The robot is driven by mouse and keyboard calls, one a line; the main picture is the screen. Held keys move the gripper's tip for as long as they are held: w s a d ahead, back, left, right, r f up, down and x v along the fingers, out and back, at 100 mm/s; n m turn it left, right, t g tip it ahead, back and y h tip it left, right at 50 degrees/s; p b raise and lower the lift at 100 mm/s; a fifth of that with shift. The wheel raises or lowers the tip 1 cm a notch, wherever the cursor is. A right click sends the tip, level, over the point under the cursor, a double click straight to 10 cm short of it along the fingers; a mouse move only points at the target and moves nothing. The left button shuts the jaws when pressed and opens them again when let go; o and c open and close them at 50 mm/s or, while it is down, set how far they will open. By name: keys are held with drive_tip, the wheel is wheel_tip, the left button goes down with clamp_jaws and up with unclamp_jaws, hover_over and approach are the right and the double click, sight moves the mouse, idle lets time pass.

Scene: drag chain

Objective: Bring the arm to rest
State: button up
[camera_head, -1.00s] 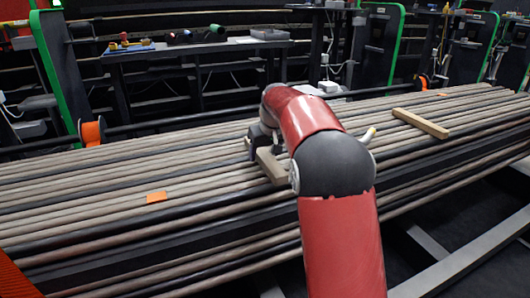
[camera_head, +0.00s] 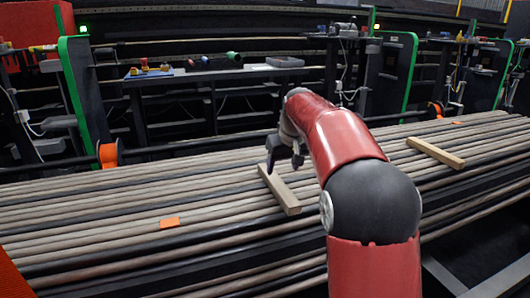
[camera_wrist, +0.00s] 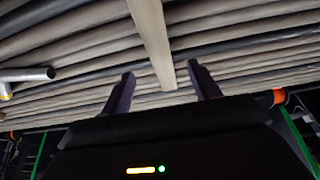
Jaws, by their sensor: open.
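My gripper (camera_head: 284,164) hangs at the end of my red and black arm, over the far end of a light wooden bar (camera_head: 281,192). The bar lies across the long dark and beige rods of the bed. In the wrist view my gripper (camera_wrist: 161,69) has its two dark fingers spread apart, with the bar (camera_wrist: 150,30) running between their lines of sight. Nothing is held in it. The exact height of the fingers above the bar is hard to tell.
A second wooden bar (camera_head: 436,153) lies on the rods at the right. An orange tag (camera_head: 169,222) lies at the left. Behind the bed stand a work table (camera_head: 215,73) with tools and dark posts with green edges (camera_head: 76,85). The space above the rods' left part is clear.

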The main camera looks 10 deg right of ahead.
drive_tip(key=s+r+p, duration=0.1)
drive_tip(key=s+r, duration=0.4)
drive_tip(key=s, duration=0.6)
drive_tip(key=s+f+m+p, duration=0.1)
drive_tip(key=s+f, duration=0.2)
drive_tip(key=s, duration=1)
drive_tip(key=s+f+m+t+p, duration=0.1)
drive_tip(key=s+f+p, duration=0.1)
drive_tip(key=s, duration=1.1)
drive_tip(key=shift+s+a+f+h, duration=0.3)
drive_tip(key=shift+a+f+h, duration=0.1)
drive_tip(key=shift+f, duration=0.3)
